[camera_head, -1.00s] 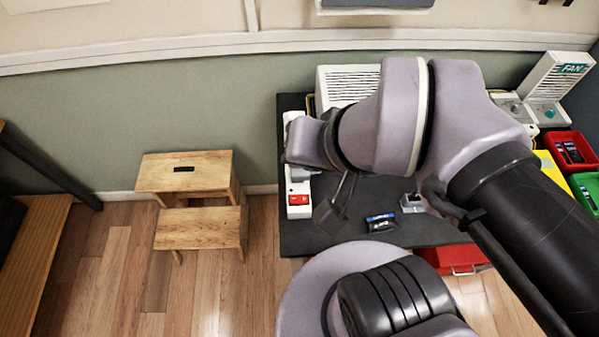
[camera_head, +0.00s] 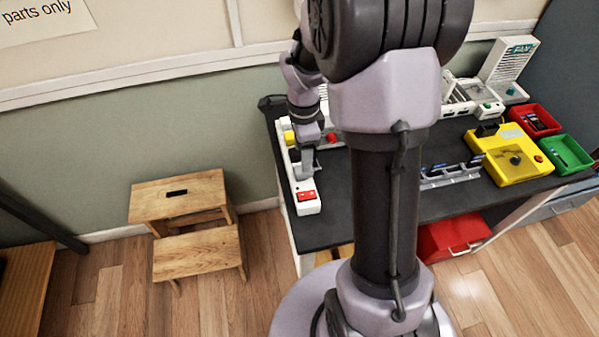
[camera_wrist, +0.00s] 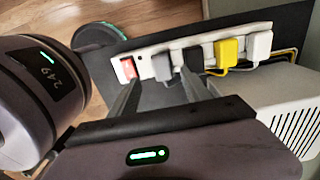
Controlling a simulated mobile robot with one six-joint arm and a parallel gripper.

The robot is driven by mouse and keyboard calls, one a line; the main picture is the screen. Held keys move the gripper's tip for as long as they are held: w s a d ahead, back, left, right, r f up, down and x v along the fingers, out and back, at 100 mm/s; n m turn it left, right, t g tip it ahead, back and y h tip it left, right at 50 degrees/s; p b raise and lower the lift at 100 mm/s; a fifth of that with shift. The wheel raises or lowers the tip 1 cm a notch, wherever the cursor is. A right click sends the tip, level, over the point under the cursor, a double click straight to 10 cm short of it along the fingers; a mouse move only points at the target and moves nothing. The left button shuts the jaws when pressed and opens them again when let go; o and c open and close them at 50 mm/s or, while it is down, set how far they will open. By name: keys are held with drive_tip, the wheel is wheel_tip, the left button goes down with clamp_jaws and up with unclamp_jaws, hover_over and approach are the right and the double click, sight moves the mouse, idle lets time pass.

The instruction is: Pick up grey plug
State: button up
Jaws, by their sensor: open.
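The grey plug (camera_wrist: 167,65) sits in the white power strip (camera_wrist: 147,65) in the wrist view, between the strip's red switch (camera_wrist: 128,69) and a black plug (camera_wrist: 193,58). My gripper (camera_wrist: 160,82) is open, with its fingertips close to the strip and to either side of the grey plug. No grip on the plug shows, and I cannot tell if a finger touches it. In the head view the strip (camera_head: 308,207) lies along the left edge of the dark table, with my gripper (camera_head: 308,168) over it. There the grey plug cannot be told apart from my gripper.
A yellow plug (camera_wrist: 229,51) and a white plug (camera_wrist: 259,45) stand in the strip beyond the black one. A pale vented box (camera_wrist: 278,105) is beside the strip. A yellow device (camera_head: 492,150), a red bin (camera_head: 533,121) and a green bin (camera_head: 566,153) are at the right.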

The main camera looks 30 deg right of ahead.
drive_tip(key=f+b, duration=0.1)
drive_tip(key=f, duration=0.2)
drive_tip(key=f+b, duration=0.2)
drive_tip(key=f, duration=0.2)
drive_tip(key=shift+w+d, duration=0.15)
drive_tip(key=shift+w, duration=0.05)
drive_tip(key=shift+r, duration=0.2)
drive_tip(key=shift+c, duration=0.5)
clamp_jaws()
